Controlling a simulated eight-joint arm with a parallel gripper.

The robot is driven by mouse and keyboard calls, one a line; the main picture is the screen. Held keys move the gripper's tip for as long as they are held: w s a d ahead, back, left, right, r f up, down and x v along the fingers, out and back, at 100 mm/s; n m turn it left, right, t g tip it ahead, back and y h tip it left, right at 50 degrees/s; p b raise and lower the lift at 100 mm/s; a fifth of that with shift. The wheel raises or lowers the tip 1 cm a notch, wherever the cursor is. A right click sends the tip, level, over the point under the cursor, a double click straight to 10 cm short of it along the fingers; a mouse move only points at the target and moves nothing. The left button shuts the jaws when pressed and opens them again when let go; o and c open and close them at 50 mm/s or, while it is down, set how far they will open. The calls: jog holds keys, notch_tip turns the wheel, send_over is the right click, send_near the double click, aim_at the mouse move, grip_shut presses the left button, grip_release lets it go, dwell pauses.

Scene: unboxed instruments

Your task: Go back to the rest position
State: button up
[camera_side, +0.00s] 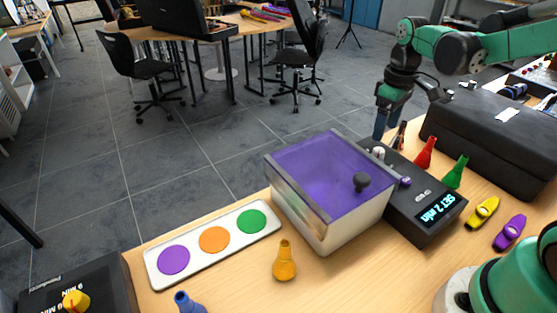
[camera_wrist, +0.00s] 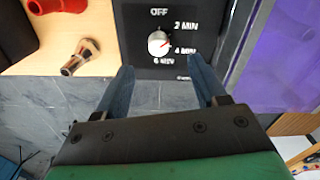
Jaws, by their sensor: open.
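My gripper (camera_side: 385,125) hangs at the back edge of the table, behind the black timer unit (camera_side: 424,212), with its blue fingers pointing down. In the wrist view my gripper (camera_wrist: 161,72) is open, with nothing between its fingers. The white dial (camera_wrist: 159,43) on the timer panel lies just beyond the fingertips, apart from them as far as I can see.
A metallic piece (camera_wrist: 80,56), red (camera_side: 425,152), green (camera_side: 455,172), yellow (camera_side: 482,213) and purple pieces (camera_side: 509,232) are nearby. A black case (camera_side: 490,140) stands behind. A circle-marked tray (camera_side: 153,263) lies left.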

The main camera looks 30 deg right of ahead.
jog(key=s+a+r+t, duration=0.1)
jog(key=a+t, duration=0.1)
jog(key=a, duration=0.1)
jog(key=s+a+r+m+t, duration=0.1)
jog(key=s+a+t, duration=0.1)
jog(key=a, duration=0.1)
jog(key=s+a+r+m+t, duration=0.1)
jog(key=a+t, duration=0.1)
jog(key=a, duration=0.1)
jog(key=shift+s+a+r, duration=0.15)
jog(key=shift+s+a, duration=0.05)
jog(key=shift+s, duration=0.2)
jog(key=shift+s+a+t, duration=0.25)
jog(key=shift+a+t, duration=0.2)
jog(key=shift+t, duration=0.05)
